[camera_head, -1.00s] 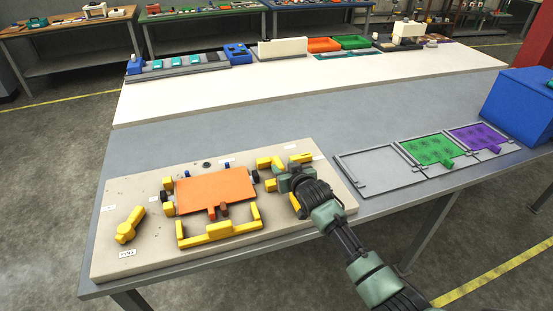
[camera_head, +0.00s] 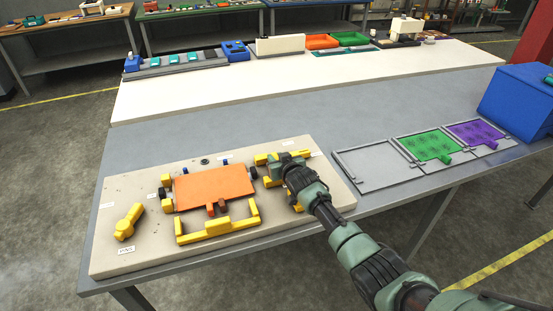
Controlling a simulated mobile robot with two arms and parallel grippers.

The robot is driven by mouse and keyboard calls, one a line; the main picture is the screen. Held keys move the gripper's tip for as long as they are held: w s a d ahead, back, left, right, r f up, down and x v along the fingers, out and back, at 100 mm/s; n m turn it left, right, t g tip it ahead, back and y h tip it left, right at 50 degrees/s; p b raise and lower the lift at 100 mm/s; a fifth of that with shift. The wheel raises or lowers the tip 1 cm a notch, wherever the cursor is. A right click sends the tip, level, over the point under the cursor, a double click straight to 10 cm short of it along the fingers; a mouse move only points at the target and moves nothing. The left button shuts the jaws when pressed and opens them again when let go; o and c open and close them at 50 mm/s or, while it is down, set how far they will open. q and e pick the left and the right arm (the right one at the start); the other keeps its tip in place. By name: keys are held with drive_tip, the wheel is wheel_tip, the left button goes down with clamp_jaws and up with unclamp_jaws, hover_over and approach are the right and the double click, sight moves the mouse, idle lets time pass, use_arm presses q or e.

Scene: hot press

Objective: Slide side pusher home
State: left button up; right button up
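A beige press board (camera_head: 140,255) lies on the near part of the grey table. An orange plate (camera_head: 213,187) sits at its middle, with a yellow U-shaped bar (camera_head: 218,229) along its near side. Yellow side pieces stand left (camera_head: 167,193) and right (camera_head: 268,182) of the plate; which is the side pusher I cannot tell for sure. My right gripper (camera_head: 280,168) is over the board's right side, at the yellow parts there. Its fingers are too small and covered to show whether they are open or shut. My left gripper is out of view.
A grey rack (camera_head: 368,184) lies to the right with one empty bay, a green plate (camera_head: 427,146) and a purple plate (camera_head: 477,133). A blue box (camera_head: 518,100) stands at the far right.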

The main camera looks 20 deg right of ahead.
clamp_jaws()
idle(0.3)
idle(0.9)
